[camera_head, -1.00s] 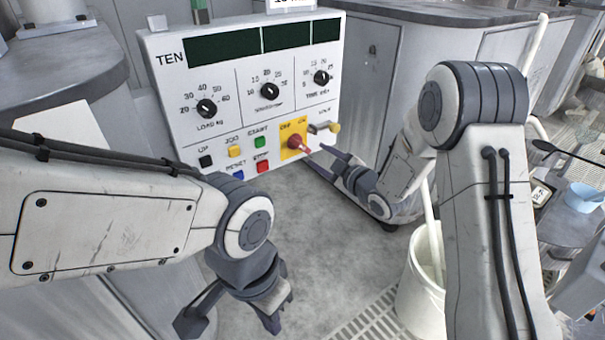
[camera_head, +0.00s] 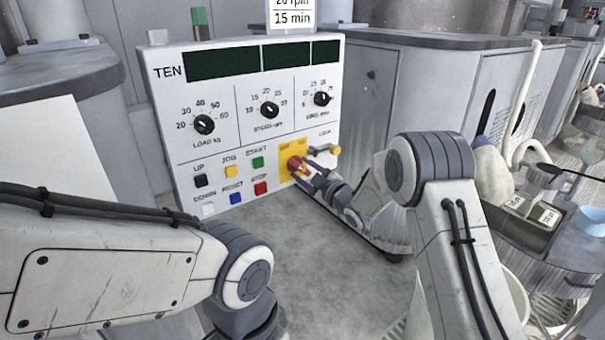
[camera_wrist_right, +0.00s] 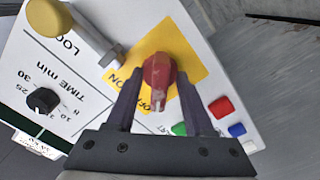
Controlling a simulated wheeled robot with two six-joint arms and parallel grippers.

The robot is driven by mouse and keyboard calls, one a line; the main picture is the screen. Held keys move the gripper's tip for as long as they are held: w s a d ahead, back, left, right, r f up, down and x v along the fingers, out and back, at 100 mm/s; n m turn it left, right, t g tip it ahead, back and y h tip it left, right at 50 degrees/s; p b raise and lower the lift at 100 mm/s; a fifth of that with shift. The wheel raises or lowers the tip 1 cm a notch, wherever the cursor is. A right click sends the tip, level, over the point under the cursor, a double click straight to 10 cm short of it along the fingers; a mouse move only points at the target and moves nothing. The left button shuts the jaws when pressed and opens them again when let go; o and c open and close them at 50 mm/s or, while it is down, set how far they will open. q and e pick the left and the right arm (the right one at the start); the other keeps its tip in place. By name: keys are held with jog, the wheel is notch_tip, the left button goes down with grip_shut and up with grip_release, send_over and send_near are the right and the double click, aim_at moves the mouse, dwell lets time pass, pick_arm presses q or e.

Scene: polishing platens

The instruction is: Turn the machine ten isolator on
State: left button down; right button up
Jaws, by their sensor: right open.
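The machine labelled TEN has a white control panel (camera_head: 185,115). Its isolator is a red knob (camera_head: 296,162) on a yellow plate (camera_head: 285,152) at the panel's lower right. In the right wrist view the red knob (camera_wrist_right: 157,78) has its pale-marked end beside the OFF lettering. My right gripper (camera_head: 309,174) is open at the knob. In its wrist view the two fingertips (camera_wrist_right: 159,75) stand on either side of the knob; contact is not clear. My left arm shows at lower left, and its fingers are below the frame.
A yellow-ended lever or lock (camera_head: 330,150) projects beside the plate, close to my right gripper. Coloured push buttons (camera_head: 230,170) lie to the left, with dials (camera_head: 269,110) above. Bare grey floor or deck (camera_head: 320,250) lies in front of the panel.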

jog(key=shift+w, duration=0.1)
grip_shut()
jog(key=m+p, duration=0.3)
jog(key=m, duration=0.1)
jog(key=shift+a+r, duration=0.1)
jog(key=m+p, duration=0.4)
jog(key=m, duration=0.1)
jog(key=m+p, duration=0.2)
jog(key=m, duration=0.2)
jog(key=shift+a+m+p, duration=0.1)
jog(key=shift+m+p, duration=0.2)
jog(key=shift+m, duration=0.1)
jog(key=shift+m+p, duration=1)
jog(key=shift+m, duration=1)
jog(key=shift+f, duration=0.2)
